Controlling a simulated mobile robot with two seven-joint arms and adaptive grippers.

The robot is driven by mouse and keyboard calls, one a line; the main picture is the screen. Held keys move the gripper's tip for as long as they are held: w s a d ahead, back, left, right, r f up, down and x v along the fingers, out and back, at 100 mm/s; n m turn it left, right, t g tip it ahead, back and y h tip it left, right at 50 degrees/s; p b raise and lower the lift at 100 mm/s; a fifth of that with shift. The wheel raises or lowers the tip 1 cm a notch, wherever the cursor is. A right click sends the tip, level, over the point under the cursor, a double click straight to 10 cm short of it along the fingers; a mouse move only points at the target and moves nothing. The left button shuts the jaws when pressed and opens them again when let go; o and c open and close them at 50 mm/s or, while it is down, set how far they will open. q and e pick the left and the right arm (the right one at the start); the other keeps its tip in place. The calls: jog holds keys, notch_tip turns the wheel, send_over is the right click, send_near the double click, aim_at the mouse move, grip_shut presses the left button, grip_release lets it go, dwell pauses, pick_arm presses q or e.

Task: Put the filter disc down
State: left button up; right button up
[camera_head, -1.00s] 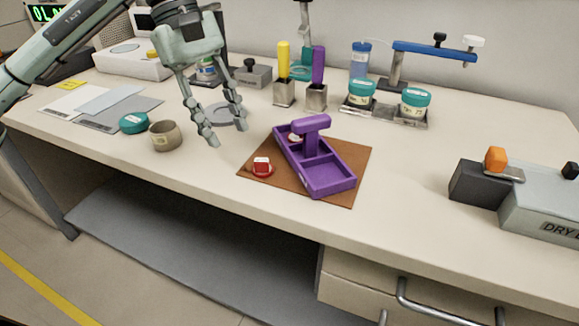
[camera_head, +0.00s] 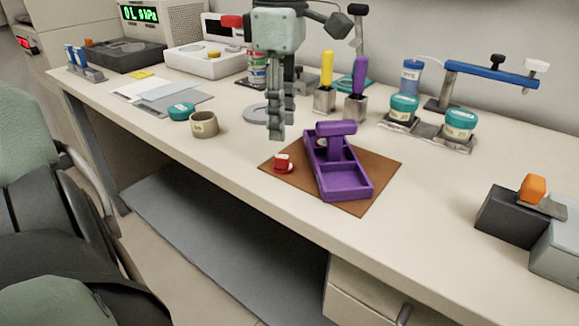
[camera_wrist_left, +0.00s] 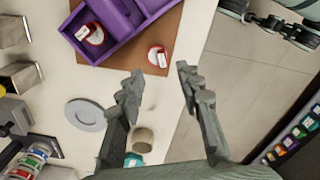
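A small red-and-white disc piece (camera_head: 284,164), which looks like the filter disc, lies on the brown mat (camera_head: 362,208) left of the purple tray (camera_head: 346,186). It also shows in the left wrist view (camera_wrist_left: 157,58). A similar red-and-white piece sits in the tray's end compartment (camera_wrist_left: 95,34). My left gripper (camera_head: 277,134) hangs over the bench, left of the disc on the mat, with its fingers overlapping in the head view. In the left wrist view its fingers (camera_wrist_left: 158,78) are spread and empty. My right gripper (camera_wrist_left: 256,18) shows at that view's top right edge, fingers apart.
A grey ring plate (camera_head: 256,113), a beige cup (camera_head: 204,124) and a teal lid (camera_head: 181,111) stand left of the mat. Yellow and purple handled tools (camera_head: 327,70) stand in holders behind. The bench front right of the mat is clear up to a dark block (camera_head: 508,214).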

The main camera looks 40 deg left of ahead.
aim_at(282, 156)
pick_arm(q)
notch_tip(282, 156, down, 6)
jog(key=shift+s+f, duration=0.1)
jog(key=shift+s, duration=0.05)
jog(key=shift+c, duration=0.6)
grip_shut()
